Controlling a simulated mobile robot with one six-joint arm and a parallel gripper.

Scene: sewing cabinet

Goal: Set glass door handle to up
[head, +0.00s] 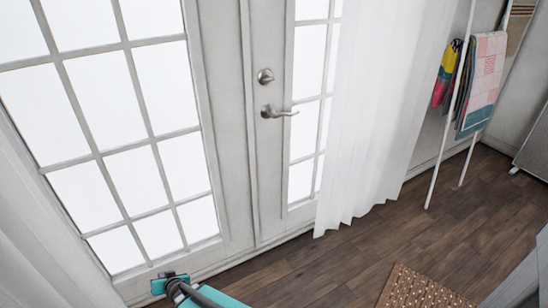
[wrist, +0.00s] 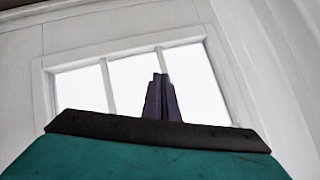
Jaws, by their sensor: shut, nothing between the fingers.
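The glass door (head: 130,130) is white with many bright panes and stands shut in the head view. Its silver lever handle (head: 279,112) points to the right, about level, on the door's right-hand part. A round lock knob (head: 265,76) sits just above it. My arm's teal end shows at the bottom of the head view, low and left of the handle; the fingertips are not clear there. In the wrist view my gripper (wrist: 161,78) is shut and empty, with the lower door panes (wrist: 130,85) behind it. The handle is not in the wrist view.
A white curtain (head: 380,110) hangs right of the handle, and another curtain (head: 35,250) hangs at the lower left. A white ladder rack (head: 450,110) with fabrics stands at the right. A brown rug (head: 425,290) lies on the wood floor (head: 330,265), which is otherwise clear here.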

